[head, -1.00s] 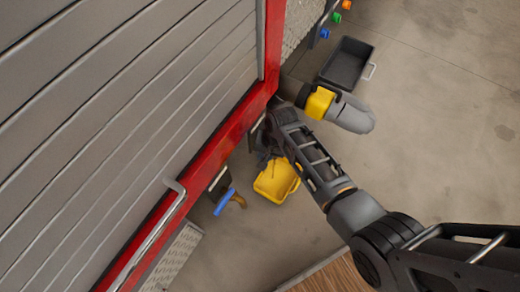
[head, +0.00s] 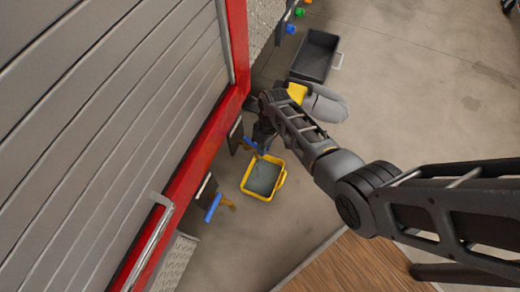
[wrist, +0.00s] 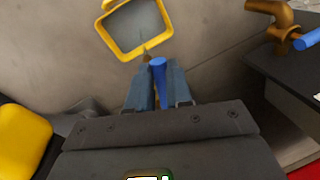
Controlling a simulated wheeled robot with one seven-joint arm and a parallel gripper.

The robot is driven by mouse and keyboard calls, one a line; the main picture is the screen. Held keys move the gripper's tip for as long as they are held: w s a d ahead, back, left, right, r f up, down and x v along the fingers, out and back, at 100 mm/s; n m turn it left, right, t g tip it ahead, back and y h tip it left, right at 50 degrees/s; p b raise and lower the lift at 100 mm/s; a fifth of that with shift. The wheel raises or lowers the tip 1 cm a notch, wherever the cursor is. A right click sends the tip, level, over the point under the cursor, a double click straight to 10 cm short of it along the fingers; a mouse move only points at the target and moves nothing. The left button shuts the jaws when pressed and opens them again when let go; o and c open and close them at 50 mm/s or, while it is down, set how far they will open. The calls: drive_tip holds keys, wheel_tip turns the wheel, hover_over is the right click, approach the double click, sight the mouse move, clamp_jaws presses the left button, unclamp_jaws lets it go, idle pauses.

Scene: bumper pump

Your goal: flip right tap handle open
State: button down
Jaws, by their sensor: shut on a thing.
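The tap handle at my gripper is blue and shows in the head view (head: 250,147) and between my fingers in the wrist view (wrist: 159,72). My gripper (wrist: 159,95) is shut on this handle; in the head view its fingers are partly hidden by my arm. The other tap has a blue handle (head: 213,208) and a brass spout (head: 228,203), lower left in the head view. This tap's brass body (wrist: 283,14) is at the upper right of the wrist view. The gripped tap's body is mostly hidden.
A yellow tub (head: 248,190) with a grey-green inside stands on the floor below the taps. A red bumper edge (head: 185,180) runs along the left. A dark grey bin (head: 315,55) stands beyond my arm. Open concrete floor lies to the right.

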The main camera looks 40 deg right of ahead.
drive_tip(key=shift+w+d+n+g+b, duration=0.2)
drive_tip(key=shift+d+n, duration=0.25)
drive_tip(key=shift+n, duration=0.35)
drive_tip(key=shift+w+d+n+g+b, duration=0.1)
drive_tip(key=shift+w+d+n, duration=0.1)
drive_tip(key=shift+d+n, duration=0.45)
drive_tip(key=shift+a+n, duration=0.15)
drive_tip(key=shift+n, duration=0.1)
drive_tip(key=c, duration=1)
unclamp_jaws()
drive_tip(key=shift+c, duration=0.2)
drive_tip(key=shift+w, duration=0.1)
drive_tip(key=p+v, duration=0.2)
drive_tip(key=v, duration=0.5)
drive_tip(key=shift+r+p, duration=0.4)
